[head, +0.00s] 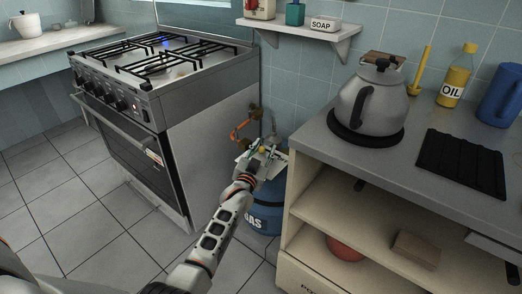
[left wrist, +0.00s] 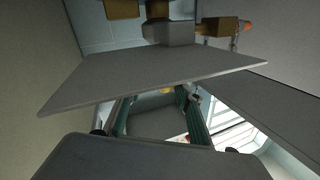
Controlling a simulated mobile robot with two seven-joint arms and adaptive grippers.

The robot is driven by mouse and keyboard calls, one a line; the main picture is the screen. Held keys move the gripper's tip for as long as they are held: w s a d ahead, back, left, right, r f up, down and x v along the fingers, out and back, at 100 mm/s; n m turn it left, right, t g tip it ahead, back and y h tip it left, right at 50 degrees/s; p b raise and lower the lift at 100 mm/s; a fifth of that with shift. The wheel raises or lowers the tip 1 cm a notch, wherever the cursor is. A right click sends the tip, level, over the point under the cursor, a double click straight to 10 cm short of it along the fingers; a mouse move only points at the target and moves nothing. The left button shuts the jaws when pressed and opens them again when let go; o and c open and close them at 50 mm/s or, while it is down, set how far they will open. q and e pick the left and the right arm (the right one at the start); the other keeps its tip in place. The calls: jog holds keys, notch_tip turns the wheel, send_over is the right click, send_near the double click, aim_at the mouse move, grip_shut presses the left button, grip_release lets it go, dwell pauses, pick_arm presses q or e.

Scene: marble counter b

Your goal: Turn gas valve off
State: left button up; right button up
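The blue gas cylinder (head: 265,215) stands on the floor between the stove and the wooden cabinet. An orange hose (head: 238,131) rises near brass fittings (head: 254,110) on the wall side. My left gripper (head: 262,154) is at the cylinder's top and hides most of the valve there. In the left wrist view, its two fingers (left wrist: 158,108) are apart, with a flat grey plate (left wrist: 150,78) crossing in front of them. Brass-coloured fittings (left wrist: 219,27) show at the top. I cannot tell whether the fingers touch the valve. My right gripper is out of view.
The stove (head: 160,85) stands left of the cylinder, with a blue glow at a back burner. The cabinet counter (head: 350,155) on the right carries a kettle (head: 372,105), a black mat and an oil bottle. A soap shelf (head: 300,28) hangs above. The tiled floor at left is clear.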

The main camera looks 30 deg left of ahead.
pick_arm(q)
jog(key=shift+s+a+f, duration=0.2)
jog(key=shift+a, duration=0.1)
jog(key=s+d, duration=0.2)
jog(key=s, duration=0.9)
jog(key=shift+s+d, duration=0.2)
jog(key=shift+s, duration=0.1)
jog(key=shift+r, duration=0.1)
